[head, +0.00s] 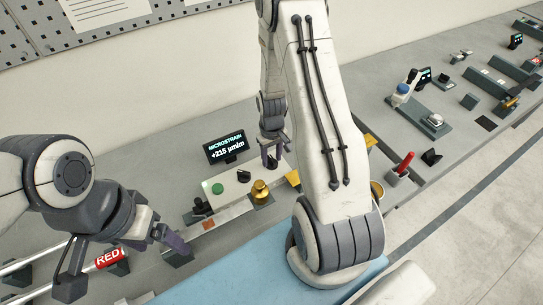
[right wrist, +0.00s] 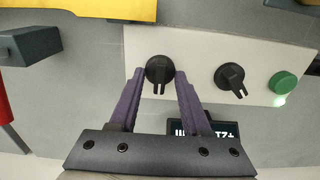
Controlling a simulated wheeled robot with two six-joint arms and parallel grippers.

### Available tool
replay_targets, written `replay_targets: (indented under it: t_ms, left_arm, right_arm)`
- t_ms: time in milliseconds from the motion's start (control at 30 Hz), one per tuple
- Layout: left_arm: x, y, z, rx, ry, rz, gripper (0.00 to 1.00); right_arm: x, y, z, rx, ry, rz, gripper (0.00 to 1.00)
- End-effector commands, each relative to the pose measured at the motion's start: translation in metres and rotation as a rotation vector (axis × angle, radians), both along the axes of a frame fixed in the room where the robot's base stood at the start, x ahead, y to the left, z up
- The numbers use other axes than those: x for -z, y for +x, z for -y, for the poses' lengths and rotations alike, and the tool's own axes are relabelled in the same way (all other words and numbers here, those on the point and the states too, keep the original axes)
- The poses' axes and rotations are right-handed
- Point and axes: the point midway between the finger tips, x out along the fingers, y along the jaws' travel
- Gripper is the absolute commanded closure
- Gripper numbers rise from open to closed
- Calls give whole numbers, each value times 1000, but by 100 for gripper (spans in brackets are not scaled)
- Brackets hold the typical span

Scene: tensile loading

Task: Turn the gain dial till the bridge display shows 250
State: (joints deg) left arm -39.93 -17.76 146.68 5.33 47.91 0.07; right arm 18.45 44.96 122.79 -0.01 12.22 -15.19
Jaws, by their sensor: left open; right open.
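The bridge display (head: 226,147) in the head view reads "MICROSTRAIN +215 µm/m". The pale control panel (right wrist: 197,62) carries two black dials and a green button (right wrist: 284,83). One black dial (right wrist: 160,70) lies between the open fingers of my right gripper (right wrist: 160,98) in the right wrist view; I cannot tell whether they touch it. The other black dial (right wrist: 231,78) sits between it and the button. No dial label is legible. My right gripper (head: 270,160) also shows in the head view. My left gripper (head: 122,266) is open at the lower left.
A bar with a red "RED" label (head: 110,258) appears between my left fingers. A brass weight (head: 261,192) stands close to the panel's front. A red-handled tool (head: 404,163) and more bench equipment stand to the right. A pegboard (head: 25,35) hangs behind.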

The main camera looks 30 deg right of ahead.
Motion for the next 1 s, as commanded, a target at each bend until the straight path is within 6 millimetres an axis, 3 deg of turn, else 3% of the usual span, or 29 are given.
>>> replay_targets:
  t_ms: [133, 167, 267, 300, 667, 1000]
  left_arm:
    - [0, 0, 0, 0, 0, 0, 18]
    - [0, 0, 0, 0, 0, 0, 18]
    - [0, 0, 0, 0, 0, 0, 18]
    - [0, 0, 0, 0, 0, 0, 18]
    - [2, 0, 0, 0, 0, 0, 18]
    - [7, 0, 0, -1, 0, 0, 18]
  right_arm:
    - [0, 0, 0, 0, 0, 0, 52]
    - [0, 0, 0, 0, 0, 0, 60]
    - [0, 0, 0, 0, 0, 0, 98]
    - [0, 0, 0, 0, 0, 0, 100]
    - [0, 0, 0, 39, 0, 0, 100]
    - [0, 0, 0, 253, 0, -1, 100]
